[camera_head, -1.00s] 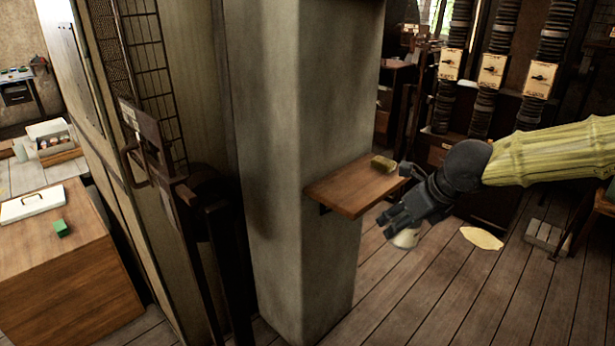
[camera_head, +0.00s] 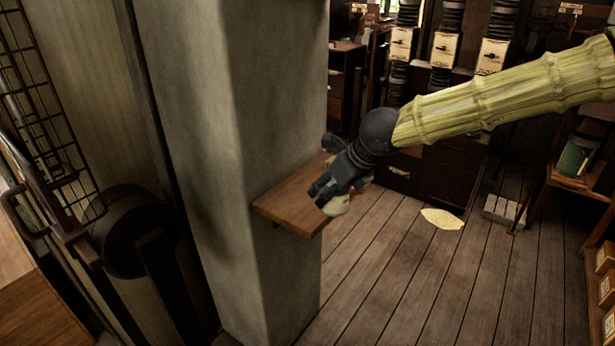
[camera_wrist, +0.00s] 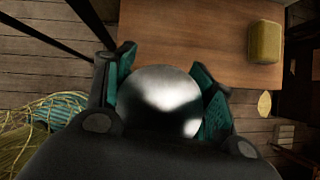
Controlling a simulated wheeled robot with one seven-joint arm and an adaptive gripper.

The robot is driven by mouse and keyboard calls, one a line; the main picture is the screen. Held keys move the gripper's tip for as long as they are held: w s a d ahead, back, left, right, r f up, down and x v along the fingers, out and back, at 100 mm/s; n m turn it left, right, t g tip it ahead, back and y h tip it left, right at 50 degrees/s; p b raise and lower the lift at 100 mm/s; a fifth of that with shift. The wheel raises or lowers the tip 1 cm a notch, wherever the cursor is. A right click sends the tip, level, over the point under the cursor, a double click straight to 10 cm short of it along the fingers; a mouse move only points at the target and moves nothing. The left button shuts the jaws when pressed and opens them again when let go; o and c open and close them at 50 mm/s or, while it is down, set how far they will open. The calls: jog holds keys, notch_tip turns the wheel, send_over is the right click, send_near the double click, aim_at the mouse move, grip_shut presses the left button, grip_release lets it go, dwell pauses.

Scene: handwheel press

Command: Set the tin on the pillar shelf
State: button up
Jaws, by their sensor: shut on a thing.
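My gripper (camera_head: 328,190) is shut on the tin (camera_head: 336,206), which shows as a small pale shape below the fingers. In the wrist view the tin (camera_wrist: 160,100) is a round, shiny grey top between the teal pads of my gripper (camera_wrist: 165,70). The pillar shelf (camera_head: 282,207) is a brown wooden board fixed to the grey pillar (camera_head: 250,120). The tin overlaps the shelf's right end in the head view. In the wrist view the shelf (camera_wrist: 185,35) lies beyond the tin. I cannot tell whether they touch.
An olive-yellow box (camera_wrist: 265,42) stands on the shelf in the wrist view; my gripper mostly hides it in the head view. The shelf's middle is bare. A dark round fitting (camera_head: 135,230) stands left of the pillar. A pale flat piece (camera_head: 442,219) lies on the plank floor.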

jog(key=w+a+p, duration=0.1)
jog(key=w+a, duration=0.1)
jog(key=w, duration=0.1)
jog(key=w+a+p, duration=0.1)
jog(key=w+a, duration=0.1)
jog(key=w, duration=0.1)
jog(key=w+a+p, duration=0.1)
jog(key=w+a, duration=0.1)
jog(key=w, duration=0.1)
jog(key=shift+w+f, duration=0.3)
jog(key=shift+f, duration=0.05)
jog(key=shift+w+a+f, duration=0.1)
jog(key=shift+w+a, duration=0.2)
jog(key=shift+w, duration=0.5)
jog(key=shift+f+p, duration=0.7)
jog(key=shift+f, duration=1.1)
jog(key=shift+f, duration=0.2)
jog(key=o, duration=1.2)
jog(key=shift+r, duration=0.15)
jog(key=b+v, duration=0.2)
jog(key=v, duration=1)
